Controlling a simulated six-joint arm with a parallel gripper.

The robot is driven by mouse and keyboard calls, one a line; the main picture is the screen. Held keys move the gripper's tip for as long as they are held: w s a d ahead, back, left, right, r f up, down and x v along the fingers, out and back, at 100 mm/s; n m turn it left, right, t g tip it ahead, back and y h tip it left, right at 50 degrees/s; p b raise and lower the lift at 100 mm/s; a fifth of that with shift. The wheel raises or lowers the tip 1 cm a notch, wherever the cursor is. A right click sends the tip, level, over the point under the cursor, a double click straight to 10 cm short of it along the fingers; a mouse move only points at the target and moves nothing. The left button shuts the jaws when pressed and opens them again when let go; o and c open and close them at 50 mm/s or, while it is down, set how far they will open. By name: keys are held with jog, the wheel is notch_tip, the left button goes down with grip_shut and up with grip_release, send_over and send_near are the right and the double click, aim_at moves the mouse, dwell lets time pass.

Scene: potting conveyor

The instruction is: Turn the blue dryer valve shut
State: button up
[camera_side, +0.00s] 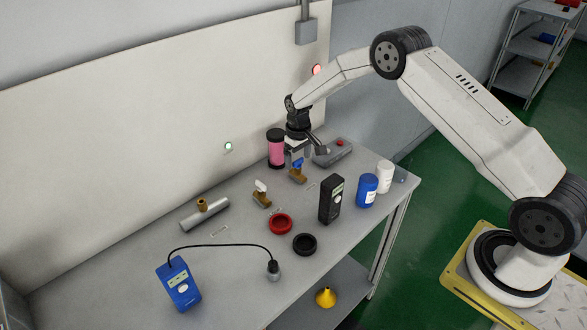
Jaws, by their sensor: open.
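The blue dryer valve (297,164) has a blue handle on a brass body and stands on the grey bench, toward the back right. The handle looks upright; its exact angle is too small to tell. My gripper (299,150) is open and points down just above and behind the blue handle. I cannot tell whether a finger touches the handle. The pink dryer cylinder (276,150) with black caps stands just left of my gripper. A second brass valve with a white handle (261,187) stands to the left and nearer the front.
A grey box with a red button (334,152) sits close right of my gripper. A black meter (330,199), a blue bottle (367,190) and a white bottle (384,176) stand at right. Red (280,223) and black (304,244) rings lie in front.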

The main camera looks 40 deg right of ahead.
aim_at(298, 160)
notch_tip(298, 160, up, 7)
dwell(0.5)
jog(key=s+a+r+t, duration=0.1)
jog(key=s+a+r, duration=0.1)
jog(key=s, duration=0.7)
jog(key=s+a+r, duration=0.2)
jog(key=s+r, duration=0.1)
jog(key=s, duration=0.6)
jog(key=s+a+r+t, duration=0.1)
jog(key=s+a+r, duration=0.1)
jog(key=s, duration=0.8)
jog(key=shift+a+r+t, duration=0.3)
jog(key=shift+a+r, duration=0.1)
jog(key=shift+a, duration=0.1)
jog(key=shift+w, duration=0.15)
